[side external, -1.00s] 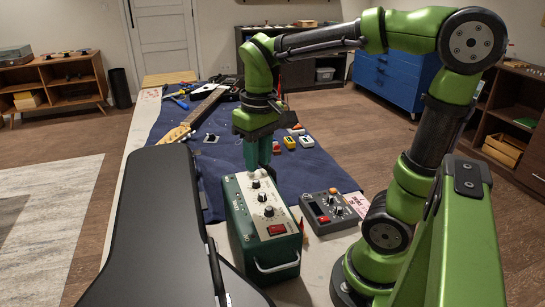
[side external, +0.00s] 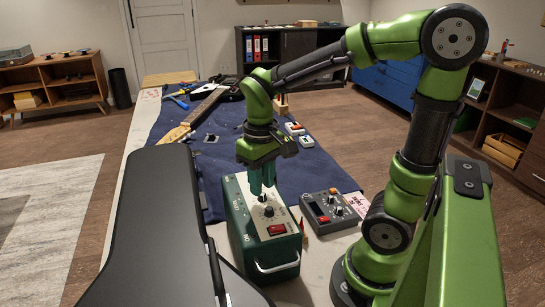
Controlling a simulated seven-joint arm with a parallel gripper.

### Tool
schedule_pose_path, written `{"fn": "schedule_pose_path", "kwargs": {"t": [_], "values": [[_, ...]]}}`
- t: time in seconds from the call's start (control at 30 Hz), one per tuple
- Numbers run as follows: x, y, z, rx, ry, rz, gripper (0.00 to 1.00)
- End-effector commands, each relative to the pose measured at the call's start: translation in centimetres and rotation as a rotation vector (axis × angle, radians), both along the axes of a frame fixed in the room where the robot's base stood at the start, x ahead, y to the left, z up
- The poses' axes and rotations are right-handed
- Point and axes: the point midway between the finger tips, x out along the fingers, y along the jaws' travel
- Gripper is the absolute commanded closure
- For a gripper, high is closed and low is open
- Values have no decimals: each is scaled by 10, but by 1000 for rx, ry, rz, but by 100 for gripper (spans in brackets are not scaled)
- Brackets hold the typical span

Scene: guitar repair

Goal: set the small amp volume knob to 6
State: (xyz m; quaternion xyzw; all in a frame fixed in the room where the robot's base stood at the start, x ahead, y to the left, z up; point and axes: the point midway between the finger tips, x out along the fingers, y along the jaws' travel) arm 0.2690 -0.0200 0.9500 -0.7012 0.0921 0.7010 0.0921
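The small amp (side external: 262,240) is a dark green box with a pale control panel on top and a light handle at its front. On the panel a front knob (side external: 269,211) and a red switch (side external: 277,229) show clearly. My gripper (side external: 263,192) points down over the panel, its teal fingertips at another knob (side external: 263,199) just behind the front one. The fingers partly hide that knob and the panel behind it. I cannot tell whether they touch or grip it. The knob markings are too small to read.
A grey pedal unit (side external: 330,211) with knobs and a red button stands right of the amp. A black case (side external: 155,230) lies close on the left. A guitar neck (side external: 205,105), tools and small pedals lie on the blue mat (side external: 225,150) behind.

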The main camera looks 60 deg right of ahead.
Motion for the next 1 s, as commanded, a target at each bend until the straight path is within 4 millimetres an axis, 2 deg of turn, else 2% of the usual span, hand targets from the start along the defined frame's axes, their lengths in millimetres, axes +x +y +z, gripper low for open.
{"fn": "schedule_pose_path", "kwargs": {"t": [0.43, 1.0], "values": [[0, 0, 0, 0, 1, 0, 71], [0, 0, -12, 0, 1, 0, 71]]}}
